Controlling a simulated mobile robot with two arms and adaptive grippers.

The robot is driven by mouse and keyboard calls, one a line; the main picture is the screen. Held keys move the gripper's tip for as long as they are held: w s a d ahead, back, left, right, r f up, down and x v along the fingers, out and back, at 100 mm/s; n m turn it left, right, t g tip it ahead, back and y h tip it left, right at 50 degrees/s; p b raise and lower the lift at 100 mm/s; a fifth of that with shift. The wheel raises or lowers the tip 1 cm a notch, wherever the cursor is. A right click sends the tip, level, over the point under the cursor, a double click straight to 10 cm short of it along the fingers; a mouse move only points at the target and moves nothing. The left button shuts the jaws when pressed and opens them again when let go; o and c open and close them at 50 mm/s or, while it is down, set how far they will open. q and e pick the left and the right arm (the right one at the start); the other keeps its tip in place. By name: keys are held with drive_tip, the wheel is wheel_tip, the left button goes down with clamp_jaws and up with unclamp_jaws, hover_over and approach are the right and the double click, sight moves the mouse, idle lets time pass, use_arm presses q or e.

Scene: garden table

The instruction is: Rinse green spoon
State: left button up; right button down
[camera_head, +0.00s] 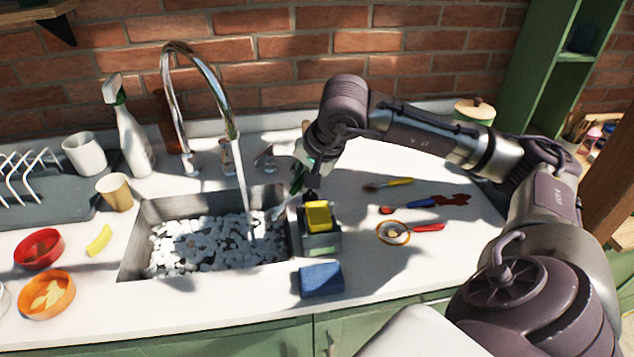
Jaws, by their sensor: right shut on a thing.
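My right gripper (301,164) is shut on the green spoon (296,181), over the right rim of the sink. The jaws are small and partly hidden by the wrist. The spoon tilts down to the left, and its pale head (278,212) hangs over the right side of the sink (136,247). The chrome faucet (172,85) is running. Its water stream (243,185) falls into the sink left of the spoon head, with a small gap seemingly between them. My left gripper is out of view.
White pebbles (200,245) or foam fill the sink. A caddy (320,243) with a yellow sponge (318,215) and a blue sponge (321,279) stand right of it. Other spoons (420,204) lie further right. Cups, bowls and a spray bottle (131,140) are left.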

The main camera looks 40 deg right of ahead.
drive_tip(key=w+d+f+m+t+h+b, duration=0.1)
drive_tip(key=d+f+m+t+h+b, duration=0.1)
drive_tip(key=d+f+m+h+b, duration=0.25)
drive_tip(key=shift+y, duration=0.55)
drive_tip(key=w+a, duration=0.1)
drive_tip(key=w+a+f+p, duration=0.1)
drive_tip(key=w, duration=0.1)
drive_tip(key=w+a+f+p, duration=0.1)
drive_tip(key=w, duration=0.1)
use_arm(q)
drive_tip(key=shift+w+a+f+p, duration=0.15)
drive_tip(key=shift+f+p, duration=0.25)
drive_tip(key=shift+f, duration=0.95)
use_arm(e)
drive_tip(key=shift+w+a+f, duration=0.5)
drive_tip(key=shift+w+a, duration=0.25)
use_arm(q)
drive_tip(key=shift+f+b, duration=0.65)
use_arm(e)
drive_tip(key=s+d+r, duration=0.4)
drive_tip(key=s, duration=0.2)
drive_tip(key=shift+s+d, duration=0.25)
drive_tip(key=shift+d, duration=0.15)
